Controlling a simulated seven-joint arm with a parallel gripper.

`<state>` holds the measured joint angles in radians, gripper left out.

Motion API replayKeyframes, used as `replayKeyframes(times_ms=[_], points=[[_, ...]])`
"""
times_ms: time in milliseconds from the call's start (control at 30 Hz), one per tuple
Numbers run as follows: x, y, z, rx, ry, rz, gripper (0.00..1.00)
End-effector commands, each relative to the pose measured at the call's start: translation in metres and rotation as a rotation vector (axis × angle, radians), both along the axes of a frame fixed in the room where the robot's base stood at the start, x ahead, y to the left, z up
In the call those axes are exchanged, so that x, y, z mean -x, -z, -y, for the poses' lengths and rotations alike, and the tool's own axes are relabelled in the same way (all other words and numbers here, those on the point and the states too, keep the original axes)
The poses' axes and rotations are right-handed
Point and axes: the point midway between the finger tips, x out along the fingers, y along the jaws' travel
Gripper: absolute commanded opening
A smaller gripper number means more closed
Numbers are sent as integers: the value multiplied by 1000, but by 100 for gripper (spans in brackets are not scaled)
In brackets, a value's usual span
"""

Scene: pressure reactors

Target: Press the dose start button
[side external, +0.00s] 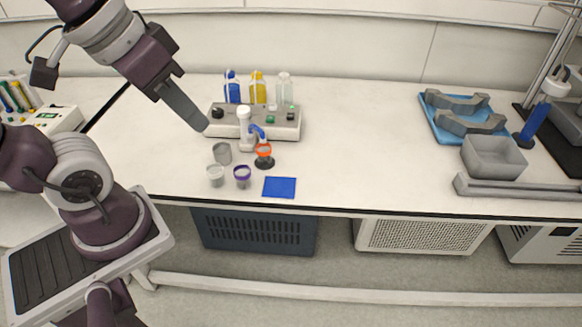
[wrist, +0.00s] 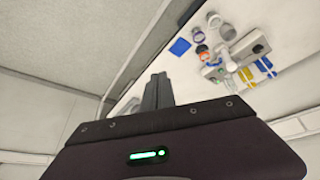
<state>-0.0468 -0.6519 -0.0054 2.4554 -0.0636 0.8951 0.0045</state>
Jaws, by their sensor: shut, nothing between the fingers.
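The dosing unit (side external: 256,132) is a pale, low box on the white bench, with a white column and a blue spout at its front. A small green button (side external: 270,119) sits on its top, between the column and a dark knob (side external: 291,116) at the right. Another dark control (side external: 217,113) is at its left end. I cannot read any labels. My gripper (side external: 203,125) is shut and empty, pointing down beside the unit's left end in the side view. In the wrist view, my fingers (wrist: 157,88) appear apart from the unit (wrist: 247,47).
Blue (side external: 232,88), yellow (side external: 257,88) and clear (side external: 284,89) bottles stand behind the unit. Several small cups, one orange-rimmed (side external: 264,151), and a blue square (side external: 279,187) are in front. A blue tray (side external: 436,124) and grey bin (side external: 494,157) are far right. The bench between is clear.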

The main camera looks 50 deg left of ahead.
Motion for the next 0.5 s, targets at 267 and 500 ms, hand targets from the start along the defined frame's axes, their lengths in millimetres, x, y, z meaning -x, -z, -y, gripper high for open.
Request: replayKeyframes(times_ms=[267,500], points=[[19,5,-5,-60,54,47,0],[1,-8,-8,-25,14,19,0]])
